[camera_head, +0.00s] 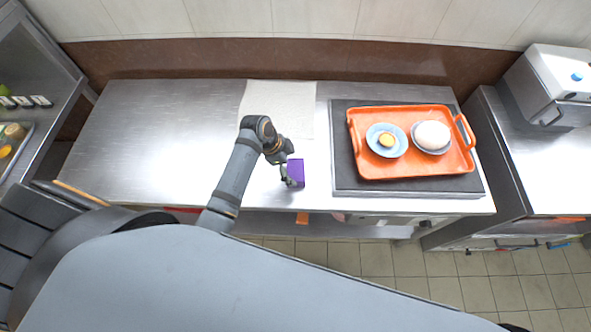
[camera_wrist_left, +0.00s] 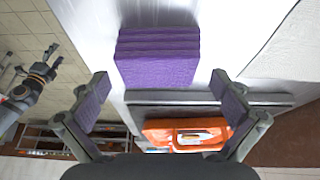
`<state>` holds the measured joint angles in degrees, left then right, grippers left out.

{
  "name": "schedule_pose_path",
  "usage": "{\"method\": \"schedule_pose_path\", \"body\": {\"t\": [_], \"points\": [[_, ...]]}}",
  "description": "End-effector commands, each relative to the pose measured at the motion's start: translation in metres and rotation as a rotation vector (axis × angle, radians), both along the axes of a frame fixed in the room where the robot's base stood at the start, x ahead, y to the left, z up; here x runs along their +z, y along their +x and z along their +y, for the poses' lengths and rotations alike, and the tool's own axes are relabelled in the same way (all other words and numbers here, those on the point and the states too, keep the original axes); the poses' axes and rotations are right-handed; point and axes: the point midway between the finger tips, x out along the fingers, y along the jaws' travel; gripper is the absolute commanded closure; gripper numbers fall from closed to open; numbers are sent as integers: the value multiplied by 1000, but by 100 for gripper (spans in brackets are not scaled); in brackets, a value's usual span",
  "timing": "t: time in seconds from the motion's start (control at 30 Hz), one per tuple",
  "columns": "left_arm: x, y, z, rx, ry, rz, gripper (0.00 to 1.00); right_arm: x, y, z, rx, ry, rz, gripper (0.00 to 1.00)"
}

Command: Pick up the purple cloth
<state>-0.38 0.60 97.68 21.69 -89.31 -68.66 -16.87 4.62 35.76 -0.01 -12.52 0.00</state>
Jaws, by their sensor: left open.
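The purple cloth (camera_head: 296,173) is a folded, block-like stack on the steel table, just left of the dark board. In the left wrist view the cloth (camera_wrist_left: 158,62) shows its layered folds, ahead of and between the spread fingers. My left gripper (camera_head: 287,176) is open beside the cloth's left side in the head view. In the wrist view my left gripper (camera_wrist_left: 163,88) has its two fingers wide apart with nothing between the pads. Contact with the cloth cannot be told. Another arm's gripper (camera_wrist_left: 50,58), apparently my right one, is small at the wrist view's left edge.
An orange tray (camera_head: 365,167) with a blue bowl (camera_head: 374,142) and a bowl with a white mound (camera_head: 432,134) lies on a dark board (camera_head: 342,180). A pale cloth or paper sheet (camera_head: 280,100) lies behind my gripper. The table's left side (camera_head: 160,130) is bare.

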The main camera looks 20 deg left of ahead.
Motion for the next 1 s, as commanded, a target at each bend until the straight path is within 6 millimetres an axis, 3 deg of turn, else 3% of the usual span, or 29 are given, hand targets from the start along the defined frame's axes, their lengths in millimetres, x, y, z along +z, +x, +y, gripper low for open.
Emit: {"method": "schedule_pose_path", "body": {"t": [0.03,0.2,0.4,0.73,1.0], "points": [[-4,1,-5,-1,-2,3,0,7,0,0,0,1,0,39],[-23,4,-11,-1,0,-1,0,6,-4,1,0,1,6,39],[-25,5,-11,0,1,-3,0,5,-7,1,-1,1,11,39],[-25,4,-11,1,1,-2,43,5,-7,1,-1,1,12,39],[-23,5,-11,2,1,-1,43,7,-7,1,-1,1,12,39]]}}
